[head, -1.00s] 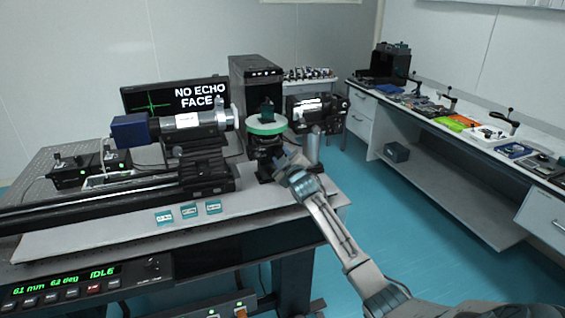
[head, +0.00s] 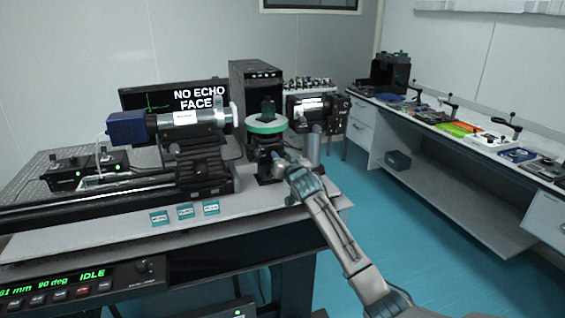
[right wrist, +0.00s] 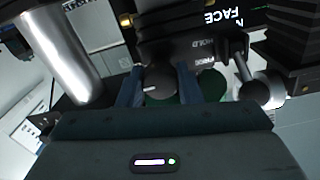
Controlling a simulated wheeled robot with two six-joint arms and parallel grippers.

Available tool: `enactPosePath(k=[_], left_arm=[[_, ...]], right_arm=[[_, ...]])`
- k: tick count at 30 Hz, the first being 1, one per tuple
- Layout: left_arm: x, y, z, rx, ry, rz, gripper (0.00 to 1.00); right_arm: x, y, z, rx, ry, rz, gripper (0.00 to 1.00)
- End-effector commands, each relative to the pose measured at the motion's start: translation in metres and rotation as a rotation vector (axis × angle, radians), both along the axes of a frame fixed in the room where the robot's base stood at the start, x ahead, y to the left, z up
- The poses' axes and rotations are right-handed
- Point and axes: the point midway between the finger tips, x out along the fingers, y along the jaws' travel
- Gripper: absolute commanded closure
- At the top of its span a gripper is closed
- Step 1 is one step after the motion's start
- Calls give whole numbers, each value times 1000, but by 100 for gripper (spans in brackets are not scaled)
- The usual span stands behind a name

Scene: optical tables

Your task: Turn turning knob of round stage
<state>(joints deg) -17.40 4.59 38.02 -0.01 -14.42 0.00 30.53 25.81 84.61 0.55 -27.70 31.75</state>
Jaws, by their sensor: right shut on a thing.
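The round stage (head: 266,127), with a green rim and a small dark block on top, stands on a black mount near the right end of the optical table. My right gripper (head: 280,162) reaches to the front of the mount, below the green rim. In the right wrist view its two blue fingers stand on either side of a dark round turning knob (right wrist: 158,80) with a white mark, and the jaws are shut on it. My left gripper is not in view.
A blue-ended cylinder device (head: 175,122) stands left of the stage. A metal post (head: 313,148) is close to my gripper's right. The front display (head: 70,283) reads 90 deg and IDLE. The monitor (head: 150,98) reads NO ECHO. Three small labelled blocks (head: 184,211) lie in front.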

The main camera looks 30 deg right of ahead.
Motion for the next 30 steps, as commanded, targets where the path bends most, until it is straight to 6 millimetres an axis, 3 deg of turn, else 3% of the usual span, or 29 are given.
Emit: enactPosePath(k=[16,21,30], left_arm=[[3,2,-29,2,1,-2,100],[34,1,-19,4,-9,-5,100],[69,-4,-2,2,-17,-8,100]], right_arm=[[0,1,-5,505,-117,-1,91],[0,1,-5,657,-154,-1,91],[0,1,-3,880,-208,-1,91]])
